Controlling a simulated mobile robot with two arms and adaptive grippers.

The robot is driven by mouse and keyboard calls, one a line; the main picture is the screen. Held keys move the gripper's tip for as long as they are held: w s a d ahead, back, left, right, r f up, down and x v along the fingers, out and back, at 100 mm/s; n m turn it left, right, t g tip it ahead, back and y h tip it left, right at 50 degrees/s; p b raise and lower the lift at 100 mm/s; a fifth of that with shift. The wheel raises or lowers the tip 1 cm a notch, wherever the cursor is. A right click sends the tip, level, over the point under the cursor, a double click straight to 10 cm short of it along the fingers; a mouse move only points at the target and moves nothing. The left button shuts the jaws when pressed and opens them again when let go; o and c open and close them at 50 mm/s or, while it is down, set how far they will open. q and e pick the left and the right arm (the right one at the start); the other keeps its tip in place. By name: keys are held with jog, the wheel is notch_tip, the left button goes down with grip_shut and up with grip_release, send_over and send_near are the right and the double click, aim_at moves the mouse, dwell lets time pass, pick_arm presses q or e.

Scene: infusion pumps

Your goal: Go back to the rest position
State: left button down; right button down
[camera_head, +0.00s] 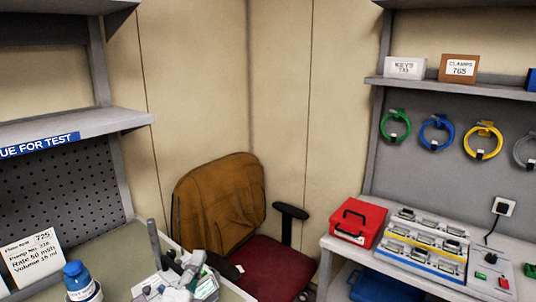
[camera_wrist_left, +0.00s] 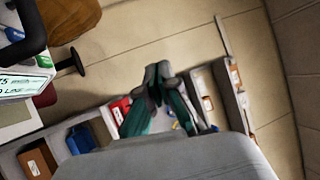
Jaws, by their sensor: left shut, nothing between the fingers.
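My left gripper (camera_wrist_left: 158,78) shows in the left wrist view with its dark fingers together and nothing between them. In the head view grey parts that include my left gripper (camera_head: 176,268) show low at the left, over the edge of the left bench; its fingertips are small and hard to make out there. My right gripper is in neither view.
The left bench (camera_head: 120,258) holds a blue-capped bottle (camera_head: 82,284) and a printed card (camera_head: 36,258). A chair (camera_head: 225,205) with a brown cover stands in the corner. The right bench bears a red case (camera_head: 357,222) and a tray of devices (camera_head: 425,245).

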pick_arm(q)
jog(key=s+a+f+n+g+y, duration=0.35)
jog(key=s+f+n, duration=0.2)
jog(key=f, duration=0.25)
jog(key=s+a+f+n+g+y, duration=0.2)
jog(key=s+a+f+n+g, duration=0.25)
jog(key=f+n, duration=0.3)
jog(key=s+d+f+n+g+h, duration=0.15)
jog(key=s+f+g, duration=0.35)
jog(key=s, duration=0.5)
jog(key=s+d+f+n+g+h, duration=0.1)
jog(key=s+f+n+g, duration=0.25)
jog(key=s, duration=0.65)
notch_tip(320, 180, down, 29)
jog(key=s+g+b, duration=0.2)
jog(key=s+a+f+g, duration=0.1)
jog(key=s+a+f, duration=0.2)
jog(key=s+f, duration=1.3)
jog(key=shift+s+f+m, duration=0.15)
jog(key=shift+f+m, duration=0.25)
jog(key=shift+f, duration=0.05)
